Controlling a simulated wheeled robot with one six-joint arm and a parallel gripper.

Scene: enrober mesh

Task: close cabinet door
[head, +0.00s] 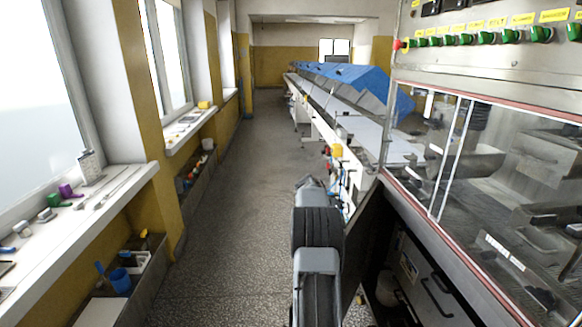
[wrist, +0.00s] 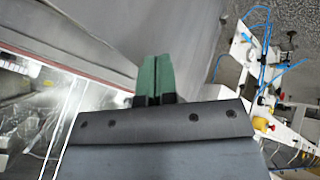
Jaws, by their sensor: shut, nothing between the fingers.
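The cabinet door (head: 367,238) is a dark panel low on the right in the head view. It stands open, out from the steel machine front, with a dark cabinet interior (head: 408,262) to its right. My arm covers part of its left side. My gripper (wrist: 151,80) shows in the wrist view with its two green fingers together and nothing between them. A large grey panel (wrist: 195,35) fills the view behind the fingertips; I cannot tell whether it is the door or whether they touch. My fingers are hidden in the head view.
The machine's glass front (head: 500,190) and green knobs (head: 510,36) are above the cabinet. A long conveyor (head: 345,130) with blue covers runs behind. A windowsill (head: 80,225) and a low trough (head: 125,280) line the left. The speckled floor (head: 225,220) between is clear.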

